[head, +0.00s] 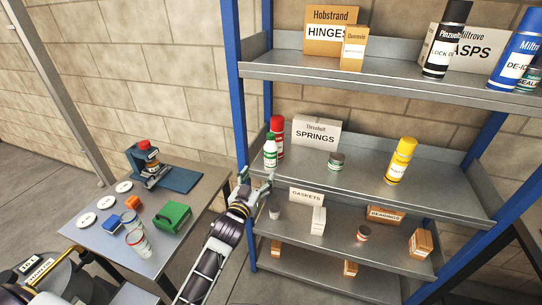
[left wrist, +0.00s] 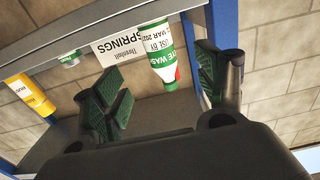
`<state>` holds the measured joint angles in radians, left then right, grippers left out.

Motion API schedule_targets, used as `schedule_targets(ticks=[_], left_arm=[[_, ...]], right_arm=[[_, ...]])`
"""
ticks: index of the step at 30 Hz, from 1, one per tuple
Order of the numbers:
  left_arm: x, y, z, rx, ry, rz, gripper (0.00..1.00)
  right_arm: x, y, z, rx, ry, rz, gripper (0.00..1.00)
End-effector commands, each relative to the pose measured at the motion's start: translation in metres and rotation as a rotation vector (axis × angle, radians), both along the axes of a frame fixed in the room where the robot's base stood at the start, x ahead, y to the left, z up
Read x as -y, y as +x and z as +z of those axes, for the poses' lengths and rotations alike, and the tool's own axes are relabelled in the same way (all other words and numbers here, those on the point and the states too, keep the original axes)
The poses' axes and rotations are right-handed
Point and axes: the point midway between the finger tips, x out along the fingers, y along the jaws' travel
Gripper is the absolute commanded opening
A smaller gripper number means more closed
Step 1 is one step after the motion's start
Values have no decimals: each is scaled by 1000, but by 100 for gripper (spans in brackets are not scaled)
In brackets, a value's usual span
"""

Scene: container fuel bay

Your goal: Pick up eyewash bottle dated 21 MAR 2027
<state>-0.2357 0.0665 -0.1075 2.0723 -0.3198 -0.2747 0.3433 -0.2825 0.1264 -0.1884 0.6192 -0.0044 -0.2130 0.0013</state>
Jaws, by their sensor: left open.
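A white and green eyewash bottle (head: 270,150) stands upright near the left end of the middle shelf. In the left wrist view, which is upside down, the bottle (left wrist: 157,55) shows a label with "USE BY" and "21 MAR 202"; the last digit is not clear. My left gripper (head: 257,178) is open at the shelf's front edge, just below and in front of the bottle. In the left wrist view the fingers of the gripper (left wrist: 160,90) are spread, with the bottle beyond them, between their directions. It looks untouched. My right gripper is not in view.
A red can (head: 278,134) stands right behind the bottle. A springs box (head: 316,136), a small tin (head: 336,161) and a yellow spray can (head: 401,160) stand farther right. A blue shelf post (head: 238,100) is close on the left. A side table (head: 98,240) holds several items.

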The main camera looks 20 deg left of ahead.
Motion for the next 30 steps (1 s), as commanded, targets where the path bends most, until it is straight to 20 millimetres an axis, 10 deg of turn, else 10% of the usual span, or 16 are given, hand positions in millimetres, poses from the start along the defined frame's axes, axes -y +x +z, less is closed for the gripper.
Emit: schedule_targets(ticks=[30], left_arm=[[1, 43, 0, -1, -4, 0, 72]], right_arm=[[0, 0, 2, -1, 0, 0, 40]])
